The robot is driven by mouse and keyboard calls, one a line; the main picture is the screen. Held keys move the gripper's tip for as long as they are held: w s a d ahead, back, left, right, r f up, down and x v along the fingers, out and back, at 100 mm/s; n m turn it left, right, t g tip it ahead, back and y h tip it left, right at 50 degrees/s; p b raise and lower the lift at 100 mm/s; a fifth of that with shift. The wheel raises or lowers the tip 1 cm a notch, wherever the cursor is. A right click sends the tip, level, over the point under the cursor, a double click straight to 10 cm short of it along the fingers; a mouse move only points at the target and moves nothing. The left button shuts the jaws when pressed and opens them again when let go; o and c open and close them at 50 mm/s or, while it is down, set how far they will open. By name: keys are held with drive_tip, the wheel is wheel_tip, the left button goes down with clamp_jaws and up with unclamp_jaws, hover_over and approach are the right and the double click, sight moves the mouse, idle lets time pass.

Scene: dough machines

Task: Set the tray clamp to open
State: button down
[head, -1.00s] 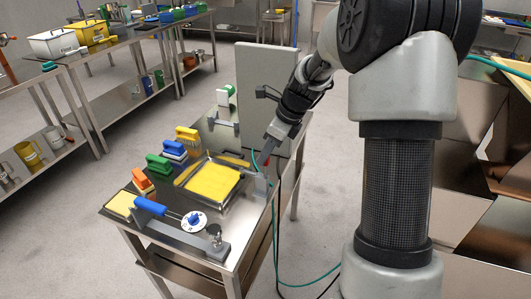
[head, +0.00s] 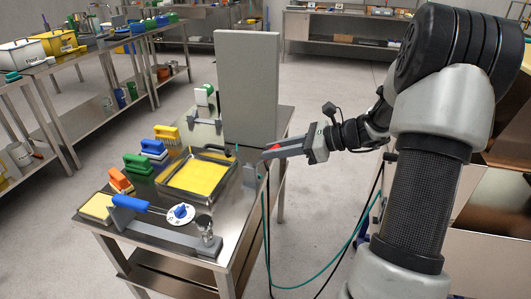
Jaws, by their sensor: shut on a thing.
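The fingers hide most of this part, so I cannot read the clamp's exact position.
A tall grey panel (head: 248,88) stands behind the gripper. Several coloured brushes (head: 137,163) line the left side. Cables hang right of the table.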

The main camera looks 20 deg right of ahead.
drive_tip(key=shift+s+d+f+t+y+b, duration=0.3)
drive_tip(key=shift+f+t+y, duration=0.2)
drive_tip(key=shift+y, duration=0.2)
drive_tip(key=shift+s+d+f+t+y+b, duration=0.15)
drive_tip(key=shift+d+f+t+y+b, duration=0.2)
drive_tip(key=shift+f+y, duration=0.3)
drive_tip(key=c, duration=1.6)
unclamp_jaws()
drive_tip(key=shift+o, duration=0.2)
drive_tip(key=shift+r, duration=0.2)
wheel_tip(320, 180, up, 10)
drive_tip(key=p, duration=0.3)
drive_tip(key=shift+f, duration=0.1)
